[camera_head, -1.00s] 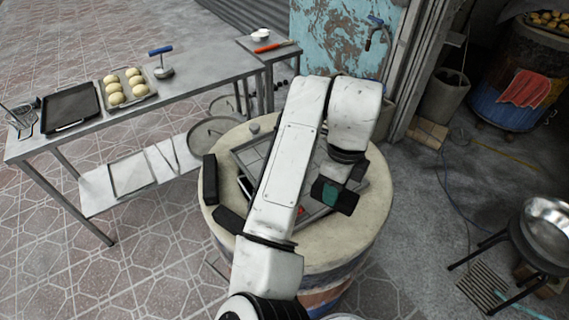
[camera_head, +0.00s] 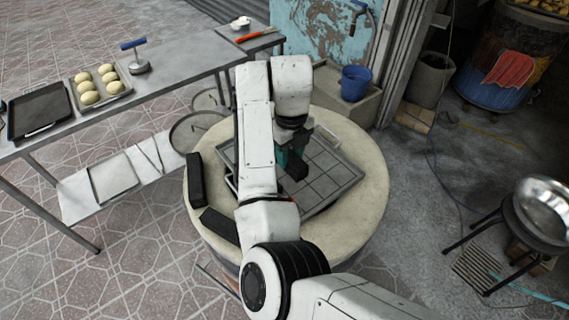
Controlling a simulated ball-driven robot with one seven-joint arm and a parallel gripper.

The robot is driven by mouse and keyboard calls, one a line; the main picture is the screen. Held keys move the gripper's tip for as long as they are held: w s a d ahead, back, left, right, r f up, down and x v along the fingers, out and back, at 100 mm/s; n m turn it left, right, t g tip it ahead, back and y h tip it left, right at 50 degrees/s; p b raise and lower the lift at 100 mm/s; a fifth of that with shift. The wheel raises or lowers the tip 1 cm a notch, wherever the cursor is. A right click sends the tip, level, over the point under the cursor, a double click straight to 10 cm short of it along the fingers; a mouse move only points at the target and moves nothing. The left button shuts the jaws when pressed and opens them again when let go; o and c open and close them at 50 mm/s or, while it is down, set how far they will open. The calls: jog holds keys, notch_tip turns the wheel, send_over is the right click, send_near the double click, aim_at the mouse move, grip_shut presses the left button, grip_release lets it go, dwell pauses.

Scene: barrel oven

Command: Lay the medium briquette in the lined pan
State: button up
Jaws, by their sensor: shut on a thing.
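The lined pan (camera_head: 335,183) is a shallow grey tray with a grid of lines, lying on top of the pale round barrel oven. My gripper (camera_head: 295,166) points down over the left-middle part of the pan, shut on a dark block that looks like a briquette. Its size and most of its shape are hidden by my gripper, and I cannot tell whether it touches the pan. One long black briquette (camera_head: 195,180) lies on the oven top left of the pan. Another black briquette (camera_head: 219,226) lies at the front left, partly hidden by my arm.
The pale oven top (camera_head: 368,190) has a bare rim around the pan. A metal table (camera_head: 180,80) at the left bears a dark tray (camera_head: 38,108) and a pan of dough balls (camera_head: 100,85). A blue bucket (camera_head: 355,83) stands behind; a metal bowl (camera_head: 543,205) is at the right.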

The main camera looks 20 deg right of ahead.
jog(key=shift+w+a+f, duration=0.25)
jog(key=shift+w+f, duration=0.8)
jog(key=shift+f, duration=0.1)
jog(key=shift+f+p, duration=0.45)
jog(key=shift+f, duration=1.15)
jog(key=shift+f, duration=0.2)
jog(key=o, duration=0.8)
jog(key=shift+o, duration=0.2)
notch_tip(320, 180, up, 12)
jog(key=shift+r+b, duration=0.25)
jog(key=shift+b, duration=0.55)
